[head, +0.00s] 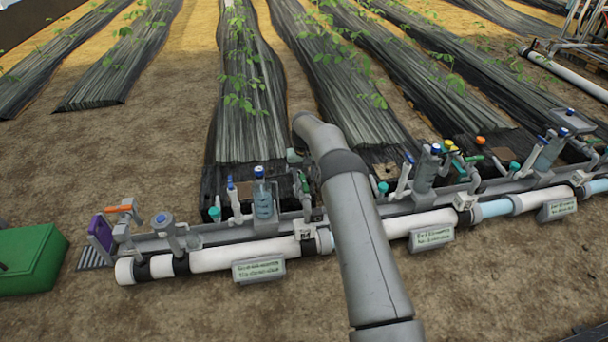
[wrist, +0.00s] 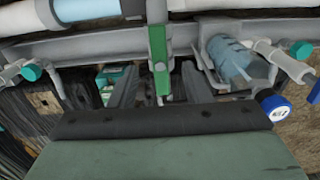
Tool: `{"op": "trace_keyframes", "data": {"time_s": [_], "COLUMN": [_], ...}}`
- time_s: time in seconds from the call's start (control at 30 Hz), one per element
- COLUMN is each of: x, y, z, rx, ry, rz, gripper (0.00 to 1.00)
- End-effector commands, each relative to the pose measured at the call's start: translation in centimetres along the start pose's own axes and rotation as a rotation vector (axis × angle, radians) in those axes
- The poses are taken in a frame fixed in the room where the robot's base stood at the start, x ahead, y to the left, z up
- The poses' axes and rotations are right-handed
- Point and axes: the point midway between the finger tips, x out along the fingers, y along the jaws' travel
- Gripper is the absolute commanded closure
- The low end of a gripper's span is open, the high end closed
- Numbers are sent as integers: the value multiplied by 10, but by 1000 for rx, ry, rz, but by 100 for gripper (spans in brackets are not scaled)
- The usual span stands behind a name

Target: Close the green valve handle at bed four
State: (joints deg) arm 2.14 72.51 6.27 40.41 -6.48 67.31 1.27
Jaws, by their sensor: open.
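In the wrist view a green valve handle (wrist: 160,78) hangs from a grey clamp on the pipe and points toward me. My gripper (wrist: 160,90) is open, with one dark finger on each side of the handle. I see gaps on both sides and cannot tell any contact. In the head view a green handle (head: 304,183) stands beside my arm, above a small tag (head: 303,231) that seems to read #4. My arm hides most of my gripper there.
A blue-capped clear bottle (head: 262,197) stands left of the handle; it also shows in the wrist view (wrist: 235,62). Other green handles (head: 474,159) sit further right along the pipe. An orange handle (head: 120,209) and a green case (head: 30,260) are at the left.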

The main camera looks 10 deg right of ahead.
Motion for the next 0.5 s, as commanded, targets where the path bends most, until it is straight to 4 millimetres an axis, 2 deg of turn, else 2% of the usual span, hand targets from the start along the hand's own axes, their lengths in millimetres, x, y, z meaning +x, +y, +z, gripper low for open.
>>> {"op": "trace_keyframes", "data": {"time_s": [0.27, 0.5], "x": [3, 21], "y": [0, 0], "z": [0, 0], "rx": [-1, -1], "ry": [0, 0], "rz": [0, 0], "gripper": [56, 56]}}
